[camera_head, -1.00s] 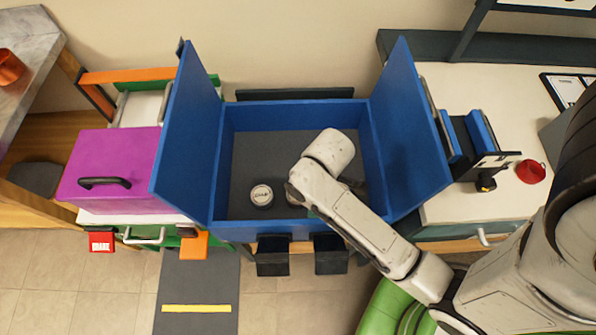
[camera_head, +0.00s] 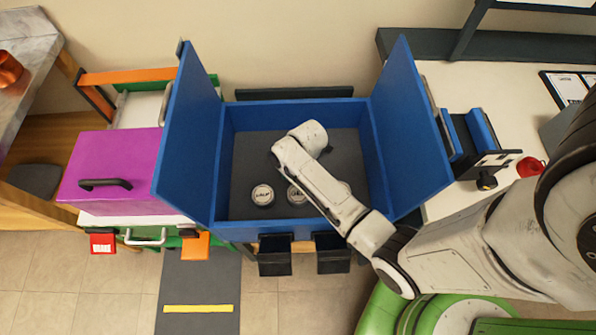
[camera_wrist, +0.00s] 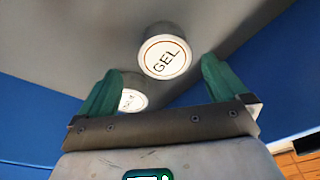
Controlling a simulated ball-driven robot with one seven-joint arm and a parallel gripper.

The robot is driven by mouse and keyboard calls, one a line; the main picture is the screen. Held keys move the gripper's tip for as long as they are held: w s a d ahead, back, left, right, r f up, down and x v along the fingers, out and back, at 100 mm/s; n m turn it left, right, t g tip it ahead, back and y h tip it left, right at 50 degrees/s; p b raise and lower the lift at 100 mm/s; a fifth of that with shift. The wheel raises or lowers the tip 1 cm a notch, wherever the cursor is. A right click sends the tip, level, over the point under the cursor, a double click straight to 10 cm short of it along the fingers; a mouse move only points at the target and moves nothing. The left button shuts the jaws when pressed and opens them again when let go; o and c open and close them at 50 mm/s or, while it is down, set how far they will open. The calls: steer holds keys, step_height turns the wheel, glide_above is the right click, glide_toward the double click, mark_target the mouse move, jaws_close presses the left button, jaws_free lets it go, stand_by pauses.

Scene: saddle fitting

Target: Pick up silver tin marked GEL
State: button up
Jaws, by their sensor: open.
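The silver tin marked GEL (camera_wrist: 166,56) has a round white lid with dark letters, and in the wrist view it lies ahead of my fingertips. My gripper (camera_wrist: 160,74) is open and empty, its two green fingers apart. A second tin (camera_wrist: 131,99) shows in the wrist view beside the left finger, its lettering unclear. In the head view, two tins stand on the dark floor of the blue box, a left one (camera_head: 262,195) and a right one (camera_head: 296,195) partly behind my arm. I cannot tell there which is GEL. My wrist hides my fingers in that view.
The blue box (camera_head: 265,229) has tall side flaps standing open left and right and a low front wall. A purple box (camera_head: 110,165) with a black handle stands to its left. A white worktop (camera_head: 490,90) lies to the right.

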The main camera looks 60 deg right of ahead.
mark_target(298, 193)
steer(key=shift+s+a+f, duration=0.1)
steer(key=shift+a+f, duration=0.1)
steer(key=shift+f, duration=0.85)
steer(key=shift+s+a+f, duration=0.1)
steer(key=shift+a+f, duration=0.05)
steer(key=shift+f, duration=0.9)
steer(key=shift+a+f, duration=0.2)
steer(key=shift+f, duration=0.85)
steer(key=shift+c, duration=0.4)
steer(key=c, duration=1.1)
